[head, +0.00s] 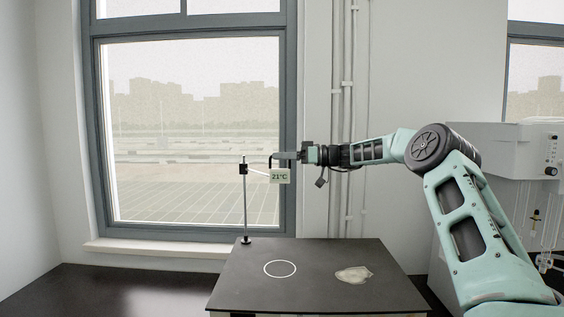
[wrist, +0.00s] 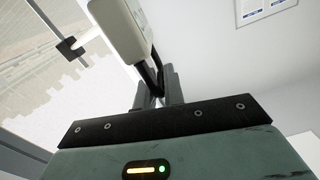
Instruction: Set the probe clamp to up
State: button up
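A thin upright rod (head: 245,205) stands at the back left of the dark-topped table. A small black clamp (head: 243,169) sits high on the rod, near its top; it also shows in the wrist view (wrist: 68,48). A thin arm runs from the clamp to a pale display box (head: 280,176) reading 21°C. In the wrist view the box (wrist: 120,28) appears large, just beyond my fingers. My gripper (head: 284,156) is level, just above the box, pointing left. In the wrist view a dark bent piece passes close to my fingers (wrist: 158,95); whether they grip it is unclear.
The table (head: 320,255) bears a white ring marking (head: 280,268) and a pale irregular patch (head: 353,274). A window (head: 190,130) is behind the rod. Pipes (head: 348,100) run up the wall behind my gripper. White equipment (head: 500,150) stands at the right.

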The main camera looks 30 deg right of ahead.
jog(key=o, duration=0.4)
jog(key=shift+r, duration=0.45)
jog(key=shift+f, duration=0.15)
jog(key=shift+s+d, duration=0.1)
jog(key=shift+s, duration=0.05)
jog(key=b+v, duration=0.5)
jog(key=v, duration=1.2)
jog(key=shift+b, duration=0.35)
jog(key=shift+s+d, duration=0.1)
jog(key=shift+d, duration=0.1)
